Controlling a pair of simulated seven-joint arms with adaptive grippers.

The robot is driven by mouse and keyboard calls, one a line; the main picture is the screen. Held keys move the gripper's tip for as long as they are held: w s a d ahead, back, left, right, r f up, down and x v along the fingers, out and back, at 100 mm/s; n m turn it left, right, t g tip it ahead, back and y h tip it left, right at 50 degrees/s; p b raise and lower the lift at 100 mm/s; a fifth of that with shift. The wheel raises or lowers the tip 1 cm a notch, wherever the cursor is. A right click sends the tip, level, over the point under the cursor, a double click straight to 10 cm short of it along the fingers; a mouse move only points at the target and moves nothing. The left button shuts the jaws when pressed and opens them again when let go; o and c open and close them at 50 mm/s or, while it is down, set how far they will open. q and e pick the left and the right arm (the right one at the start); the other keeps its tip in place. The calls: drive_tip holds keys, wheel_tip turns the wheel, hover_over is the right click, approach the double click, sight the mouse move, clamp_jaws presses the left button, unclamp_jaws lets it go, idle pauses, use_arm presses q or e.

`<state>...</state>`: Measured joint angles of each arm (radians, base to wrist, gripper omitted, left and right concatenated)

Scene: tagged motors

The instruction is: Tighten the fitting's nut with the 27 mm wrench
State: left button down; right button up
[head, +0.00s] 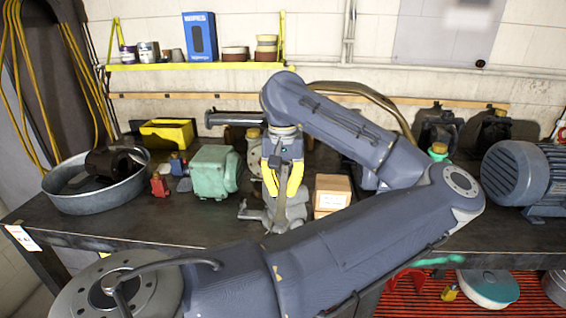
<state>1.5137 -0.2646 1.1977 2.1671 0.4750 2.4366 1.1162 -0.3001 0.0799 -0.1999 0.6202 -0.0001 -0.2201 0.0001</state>
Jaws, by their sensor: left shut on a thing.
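My left gripper (284,196) has yellow fingers and points down over the middle of the bench. It is shut on a narrow grey metal piece (282,187) that stands between its fingers. I cannot tell whether this piece is the 27 mm wrench or part of what is below. A grey metal body (276,219), which may be the fitting, stands on the bench right under the fingers, partly hidden by them. I cannot make out its nut or any size marking. My right gripper is not in view.
A cardboard box (332,193) stands close right of the gripper, and a green motor (213,171) to its left. A metal basin (95,182) is at the far left. A large blue-grey motor (525,178) is at the right. The bench front at left (150,225) is clear.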

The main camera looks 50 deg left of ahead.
use_arm(q)
drive_tip(key=shift+r, duration=0.5)
idle(0.3)
drive_tip(key=shift+r, duration=0.9)
drive_tip(key=shift+w+d, duration=0.1)
drive_tip(key=shift+w, duration=0.05)
drive_tip(key=shift+f, duration=1.7)
idle(0.8)
idle(0.5)
drive_tip(key=shift+s+a+m, duration=0.9)
drive_tip(key=shift+a+m, duration=0.1)
drive_tip(key=shift+s, duration=0.1)
drive_tip(key=shift+a+m, duration=0.15)
drive_tip(key=shift+m, duration=0.15)
